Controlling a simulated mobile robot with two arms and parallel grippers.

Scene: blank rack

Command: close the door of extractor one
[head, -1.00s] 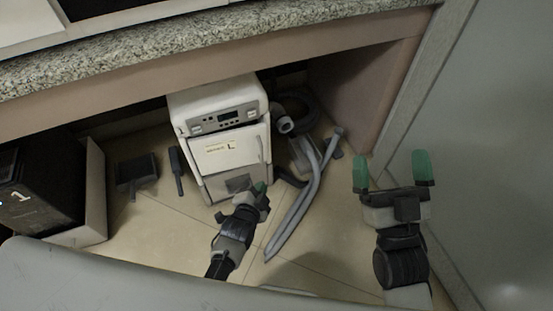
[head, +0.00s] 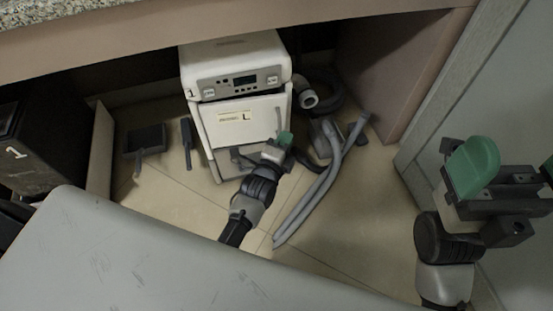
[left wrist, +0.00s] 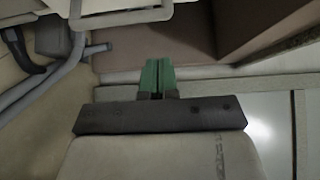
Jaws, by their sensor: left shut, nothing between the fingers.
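The extractor (head: 236,62), a white box marked 1, stands on the floor under the counter. Its white door (head: 240,120) has a label and a handle on the right side; a dark gap shows along the door's top, but how far it stands open is hard to tell. My left gripper (head: 284,140) is shut and empty, at the door's lower right; I cannot tell if it touches. In the left wrist view, its green fingertips (left wrist: 158,74) are together, below a white edge at the top. My right gripper (head: 510,168) is open and empty at the far right.
A grey hose (head: 322,190) and a dark coiled hose lie right of the extractor. A dustpan (head: 146,140) and a brush (head: 187,140) lie to its left. A black box (head: 40,140) stands at the left. The counter (head: 130,45) overhangs.

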